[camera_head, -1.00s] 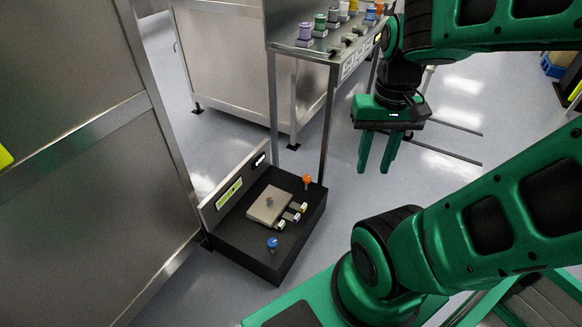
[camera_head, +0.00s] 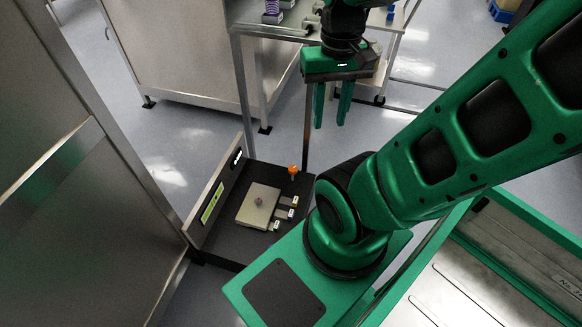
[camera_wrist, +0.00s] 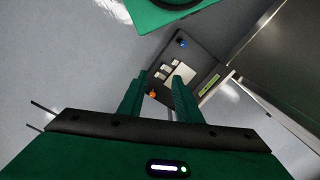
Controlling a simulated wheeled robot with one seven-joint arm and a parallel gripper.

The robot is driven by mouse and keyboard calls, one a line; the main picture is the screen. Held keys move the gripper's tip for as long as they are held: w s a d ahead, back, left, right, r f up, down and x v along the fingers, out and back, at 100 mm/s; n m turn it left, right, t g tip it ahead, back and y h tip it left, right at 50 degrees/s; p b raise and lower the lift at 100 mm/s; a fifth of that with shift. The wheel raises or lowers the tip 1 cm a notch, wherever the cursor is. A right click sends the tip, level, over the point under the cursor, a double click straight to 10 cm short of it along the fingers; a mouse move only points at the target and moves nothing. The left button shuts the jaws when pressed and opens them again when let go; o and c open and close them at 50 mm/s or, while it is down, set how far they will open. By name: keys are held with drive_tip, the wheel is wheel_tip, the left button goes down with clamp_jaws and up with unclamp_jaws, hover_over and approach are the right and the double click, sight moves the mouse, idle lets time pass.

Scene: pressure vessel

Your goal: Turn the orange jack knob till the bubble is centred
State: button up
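The orange jack knob (camera_head: 292,170) stands upright at the far right corner of a black base box (camera_head: 262,167). It also shows in the wrist view (camera_wrist: 152,95), low between the fingers. A yellow-green level window (camera_head: 212,203) sits on the grey panel along the box's left side; its bubble is too small to make out. My gripper (camera_head: 331,126) hangs fingers down, open and empty, above and to the right of the knob and apart from it. In the wrist view the open fingers (camera_wrist: 157,80) overlap part of the box.
A blue knob (camera_wrist: 181,43) stands at the box's other end, hidden by my body in the head view. A pale plate (camera_head: 258,206) and small labelled blocks (camera_head: 285,213) lie on the box. A metal table (camera_head: 275,28) stands behind; a steel wall (camera_head: 60,190) is at left.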

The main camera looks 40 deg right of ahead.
drive_tip(key=o, duration=0.6)
drive_tip(key=shift+s+r, duration=0.25)
drive_tip(key=shift+s, duration=0.1)
drive_tip(key=m, duration=1.1)
hover_over(293, 169)
wheel_tip(293, 169, down, 55)
wheel_tip(293, 169, down, 11)
drive_tip(key=shift+d+f, duration=0.1)
drive_tip(key=shift+f, duration=0.05)
drive_tip(key=shift+c, duration=0.2)
